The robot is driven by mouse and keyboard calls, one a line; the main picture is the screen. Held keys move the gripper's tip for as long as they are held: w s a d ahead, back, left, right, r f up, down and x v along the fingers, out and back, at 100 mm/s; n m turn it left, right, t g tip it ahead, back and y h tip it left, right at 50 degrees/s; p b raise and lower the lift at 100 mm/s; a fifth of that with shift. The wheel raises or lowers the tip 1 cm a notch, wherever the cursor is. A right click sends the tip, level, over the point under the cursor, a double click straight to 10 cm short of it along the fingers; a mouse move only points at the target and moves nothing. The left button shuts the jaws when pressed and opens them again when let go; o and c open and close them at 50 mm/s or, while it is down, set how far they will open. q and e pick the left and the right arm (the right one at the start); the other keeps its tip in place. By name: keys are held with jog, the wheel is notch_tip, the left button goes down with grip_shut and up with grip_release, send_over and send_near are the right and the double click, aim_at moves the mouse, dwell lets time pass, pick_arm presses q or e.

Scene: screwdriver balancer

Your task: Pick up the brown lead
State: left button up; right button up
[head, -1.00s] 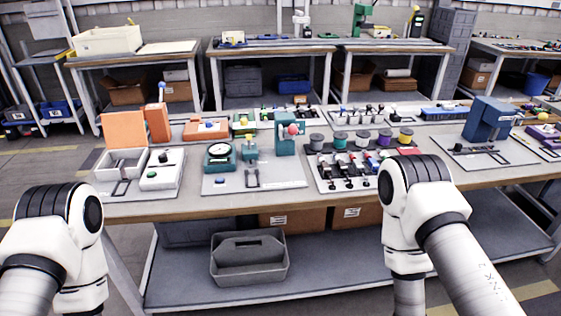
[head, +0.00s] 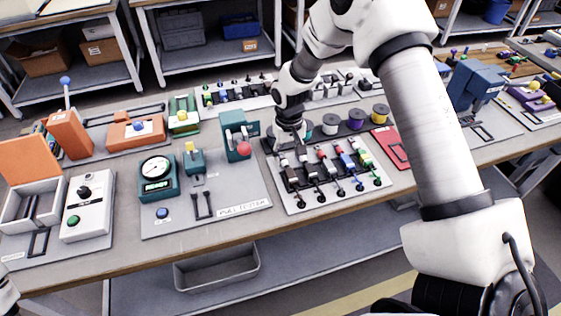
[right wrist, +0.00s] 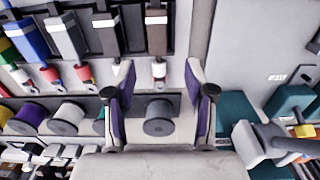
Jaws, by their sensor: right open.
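The brown lead (right wrist: 156,32) lies at the right end of a row of leads in the right wrist view, with a light band and a pale tip. In the head view it appears to be the leftmost lead (head: 291,174) in the rack, though its colour is hard to tell. My right gripper (right wrist: 161,82) is open, with its two fingers apart on either side of the lead's tip line. It holds nothing. A grey spool (right wrist: 159,118) shows between the fingers. In the head view the right gripper (head: 297,142) hangs just behind the row. My left gripper is out of view.
Darker, grey, blue (right wrist: 28,38) and green leads lie beside the brown one. Several spools (head: 357,119) stand behind the rack. A teal press with a red ball (head: 244,149) stands close on the left. A red tray (head: 391,146) lies right of the rack.

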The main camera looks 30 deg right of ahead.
aim_at(290, 171)
jog(key=shift+s+f+p, duration=0.5)
jog(key=shift+s+f, duration=0.15)
jog(key=shift+f, duration=0.15)
jog(key=f, duration=0.2)
jog(key=w+f, duration=0.1)
jog(key=f, duration=0.1)
jog(key=shift+d+f+p, duration=0.1)
jog(key=shift+f+p, duration=0.05)
jog(key=shift+p, duration=0.2)
jog(key=shift+s, duration=0.3)
jog(key=c, duration=0.5)
jog(key=shift+r, duration=0.2)
grip_shut()
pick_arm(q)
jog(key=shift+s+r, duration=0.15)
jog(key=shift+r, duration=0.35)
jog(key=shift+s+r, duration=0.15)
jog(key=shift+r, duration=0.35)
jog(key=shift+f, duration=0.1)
